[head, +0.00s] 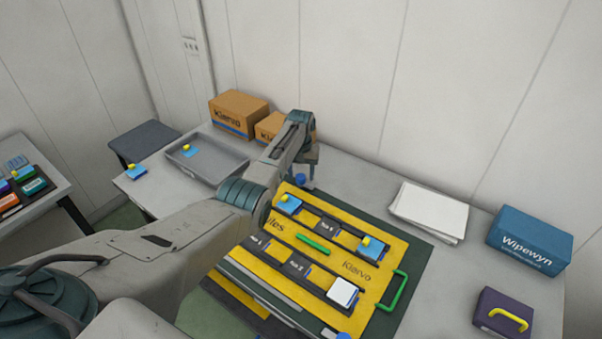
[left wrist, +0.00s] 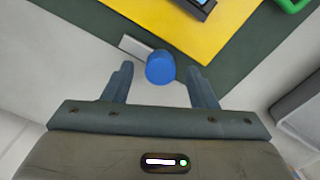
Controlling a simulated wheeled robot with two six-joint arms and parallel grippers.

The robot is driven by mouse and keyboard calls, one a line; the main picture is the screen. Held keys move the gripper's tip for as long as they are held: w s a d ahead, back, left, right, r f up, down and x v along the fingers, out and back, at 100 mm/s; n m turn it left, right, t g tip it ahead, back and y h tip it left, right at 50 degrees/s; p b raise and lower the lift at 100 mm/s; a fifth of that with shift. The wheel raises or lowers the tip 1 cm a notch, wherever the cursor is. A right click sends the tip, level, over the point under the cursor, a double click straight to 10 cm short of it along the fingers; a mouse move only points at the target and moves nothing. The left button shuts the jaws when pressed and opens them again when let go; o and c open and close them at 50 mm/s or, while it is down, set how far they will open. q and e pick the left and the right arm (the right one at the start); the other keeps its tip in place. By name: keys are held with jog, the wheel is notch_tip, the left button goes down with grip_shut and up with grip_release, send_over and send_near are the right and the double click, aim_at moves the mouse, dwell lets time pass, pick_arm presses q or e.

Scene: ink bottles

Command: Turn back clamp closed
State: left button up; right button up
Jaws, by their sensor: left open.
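The back clamp has a round blue knob (head: 300,180) at the far edge of the yellow board (head: 378,290). In the left wrist view the knob (left wrist: 160,67) sits between the fingertips of my left gripper (left wrist: 160,80), with a gap on both sides. The clamp's short grey bar (left wrist: 135,46) points to the left of the knob, beside the yellow board and not over it. My left gripper is open and empty; in the head view its fingers are partly hidden by my arm. A second blue knob (head: 343,336) shows at the near edge. My right gripper is out of view.
The board holds dark strips with blue and white pieces, a green bar (head: 313,244) and a green handle (head: 393,291). A grey tray (head: 215,163), cardboard boxes (head: 238,113), white paper (head: 430,211), a blue box (head: 530,240) and a purple case (head: 500,316) stand around it.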

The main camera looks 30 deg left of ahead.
pick_arm(q)
jog(key=shift+f, duration=0.5)
jog(key=shift+s, duration=0.1)
jog(key=shift+c, duration=1.4)
jog(key=c, duration=0.7)
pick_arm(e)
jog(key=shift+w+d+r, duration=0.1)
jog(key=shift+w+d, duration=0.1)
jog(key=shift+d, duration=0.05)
